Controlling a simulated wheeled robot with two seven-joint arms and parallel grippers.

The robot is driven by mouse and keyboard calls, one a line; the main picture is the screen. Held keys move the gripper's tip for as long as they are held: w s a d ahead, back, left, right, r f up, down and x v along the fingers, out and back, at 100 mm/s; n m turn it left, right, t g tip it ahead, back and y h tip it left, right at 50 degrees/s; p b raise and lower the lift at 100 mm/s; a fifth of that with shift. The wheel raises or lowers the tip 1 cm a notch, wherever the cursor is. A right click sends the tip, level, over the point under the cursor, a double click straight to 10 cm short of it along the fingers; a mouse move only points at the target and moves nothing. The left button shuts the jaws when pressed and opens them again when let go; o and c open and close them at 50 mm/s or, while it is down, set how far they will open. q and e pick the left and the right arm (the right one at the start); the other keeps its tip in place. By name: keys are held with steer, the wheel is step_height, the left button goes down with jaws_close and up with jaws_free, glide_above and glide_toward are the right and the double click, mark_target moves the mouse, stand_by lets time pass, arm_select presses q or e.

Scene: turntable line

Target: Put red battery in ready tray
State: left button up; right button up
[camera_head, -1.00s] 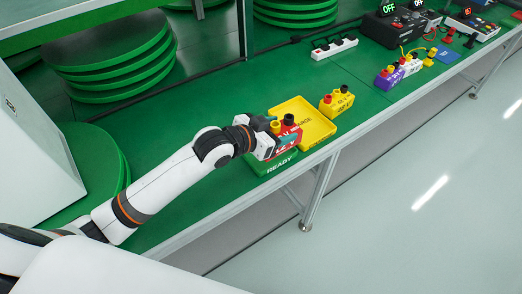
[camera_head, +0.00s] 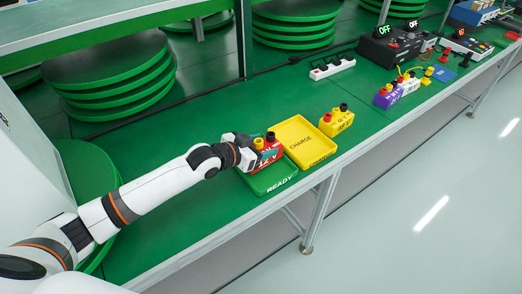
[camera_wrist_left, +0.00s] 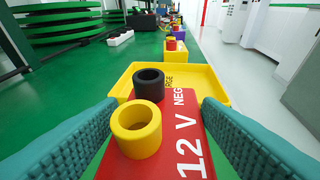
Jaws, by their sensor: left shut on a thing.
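The red battery (camera_head: 268,155) is marked 12 V and has one yellow and one black terminal on top. My left gripper (camera_head: 251,153) is shut on it, with a teal finger at each side of the red battery (camera_wrist_left: 180,130) in the left wrist view. The battery is upright over the back part of the green ready tray (camera_head: 277,184), whose front with the word READY is clear. I cannot tell whether the battery touches the tray floor. My right gripper is not in view.
A yellow charge tray (camera_head: 304,141) sits right beside the ready tray and looks empty. A yellow battery (camera_head: 337,122) stands just beyond it. A white power strip (camera_head: 332,68) lies farther back. The green bench is clear behind the trays.

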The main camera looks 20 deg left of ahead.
arm_select(q)
steer(key=shift+w+f, duration=0.1)
steer(key=shift+f, duration=0.8)
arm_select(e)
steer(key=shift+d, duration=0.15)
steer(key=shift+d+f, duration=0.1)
arm_select(q)
steer(key=o, duration=1.6)
steer(key=shift+f, duration=0.2)
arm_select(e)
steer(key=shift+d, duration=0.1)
arm_select(q)
steer(key=v, duration=1.2)
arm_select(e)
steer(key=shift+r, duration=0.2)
arm_select(q)
steer(key=shift+r, duration=0.15)
